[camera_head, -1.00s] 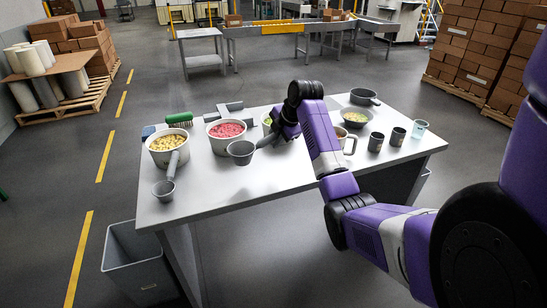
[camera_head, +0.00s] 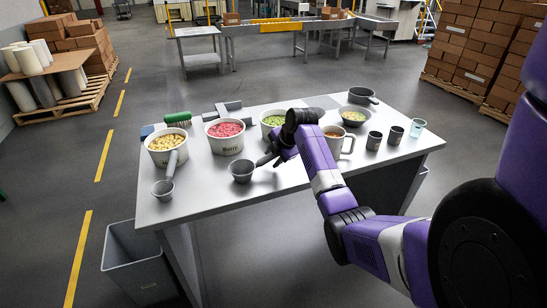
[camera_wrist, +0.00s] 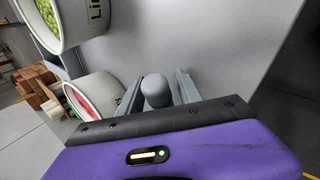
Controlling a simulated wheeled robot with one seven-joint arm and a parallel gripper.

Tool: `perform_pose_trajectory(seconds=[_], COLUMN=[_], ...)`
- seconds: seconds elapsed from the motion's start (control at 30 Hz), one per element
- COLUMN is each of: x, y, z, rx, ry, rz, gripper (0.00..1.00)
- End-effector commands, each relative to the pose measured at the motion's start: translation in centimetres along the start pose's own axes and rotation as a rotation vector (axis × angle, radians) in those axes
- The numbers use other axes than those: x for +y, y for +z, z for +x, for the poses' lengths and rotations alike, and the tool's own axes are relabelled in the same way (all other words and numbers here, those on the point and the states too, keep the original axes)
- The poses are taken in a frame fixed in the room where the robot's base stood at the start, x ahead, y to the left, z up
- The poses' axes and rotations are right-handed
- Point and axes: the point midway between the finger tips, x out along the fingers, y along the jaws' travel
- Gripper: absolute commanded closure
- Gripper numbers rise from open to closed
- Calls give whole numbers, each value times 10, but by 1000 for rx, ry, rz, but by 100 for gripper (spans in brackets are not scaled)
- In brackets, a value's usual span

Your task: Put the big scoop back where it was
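The big scoop (camera_head: 241,171) is a dark grey cup with a handle. It is at the front of the table, before the tub of red candy, and looks to be at table height. Its handle slants up to the right to my gripper (camera_head: 268,159). In the wrist view the rounded handle end (camera_wrist: 156,92) lies between the two fingers of my gripper (camera_wrist: 160,76). Whether the fingers press on it is unclear. The scoop's cup is hidden there.
Tubs of yellow (camera_head: 168,158), red (camera_head: 226,145) and green candy (camera_head: 272,127) stand behind the scoops. A grey bin (camera_head: 140,285) is on the floor at left.

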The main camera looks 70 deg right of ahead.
Motion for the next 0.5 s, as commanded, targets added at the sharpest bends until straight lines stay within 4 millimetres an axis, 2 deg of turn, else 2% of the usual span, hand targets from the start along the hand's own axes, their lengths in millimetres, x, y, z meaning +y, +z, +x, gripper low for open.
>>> perform_pose_trajectory(seconds=[0.33,0.5], x=[0,1], y=[0,1], z=[-2,-16], rx=[0,-1], ry=[1,3], rz=[0,1], gripper=[54,54])
